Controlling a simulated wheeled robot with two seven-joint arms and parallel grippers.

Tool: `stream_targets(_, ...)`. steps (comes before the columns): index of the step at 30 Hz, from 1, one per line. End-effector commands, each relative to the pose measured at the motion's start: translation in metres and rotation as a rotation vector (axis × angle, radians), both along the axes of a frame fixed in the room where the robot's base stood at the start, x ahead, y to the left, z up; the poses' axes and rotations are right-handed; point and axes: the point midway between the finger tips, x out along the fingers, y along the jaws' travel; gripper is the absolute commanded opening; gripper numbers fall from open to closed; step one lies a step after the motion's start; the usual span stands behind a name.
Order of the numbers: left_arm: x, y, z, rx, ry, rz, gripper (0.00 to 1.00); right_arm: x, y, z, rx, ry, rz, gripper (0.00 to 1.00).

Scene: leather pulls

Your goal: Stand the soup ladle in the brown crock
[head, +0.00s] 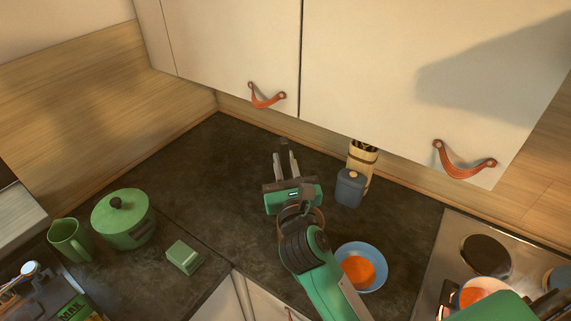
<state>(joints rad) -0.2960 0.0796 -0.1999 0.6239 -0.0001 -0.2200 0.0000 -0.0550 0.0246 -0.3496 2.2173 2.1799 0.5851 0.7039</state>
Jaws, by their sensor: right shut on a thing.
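My right gripper (286,162) reaches over the counter at mid-picture, its fingers pointing toward the back. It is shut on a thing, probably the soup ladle. Only a small dark end (284,143) shows at the fingertips, and the rest is hidden or too small to tell. My left gripper is not in view.
A blue-grey canister (350,189) stands in front of the tan-brown container. A blue bowl of orange food (375,250) sits beside my right forearm. A green pot (123,220), mug (70,240) and block (183,257) stand left. The hob (450,235) is right. The back-left counter is clear.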

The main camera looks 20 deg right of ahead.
Motion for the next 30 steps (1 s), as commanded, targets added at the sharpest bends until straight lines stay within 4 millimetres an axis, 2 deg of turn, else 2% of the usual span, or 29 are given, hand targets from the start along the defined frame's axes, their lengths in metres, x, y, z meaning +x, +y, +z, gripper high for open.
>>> stream_targets(1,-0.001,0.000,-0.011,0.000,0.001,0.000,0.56,0.000,0.000,-0.010,0.001,-0.001,0.000,0.00)
stream_targets(9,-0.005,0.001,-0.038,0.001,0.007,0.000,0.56,0.000,0.000,-0.036,0.000,-0.001,0.000,0.00)
stream_targets(30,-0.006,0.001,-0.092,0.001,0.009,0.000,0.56,0.000,0.000,-0.106,0.000,0.000,0.000,0.00)
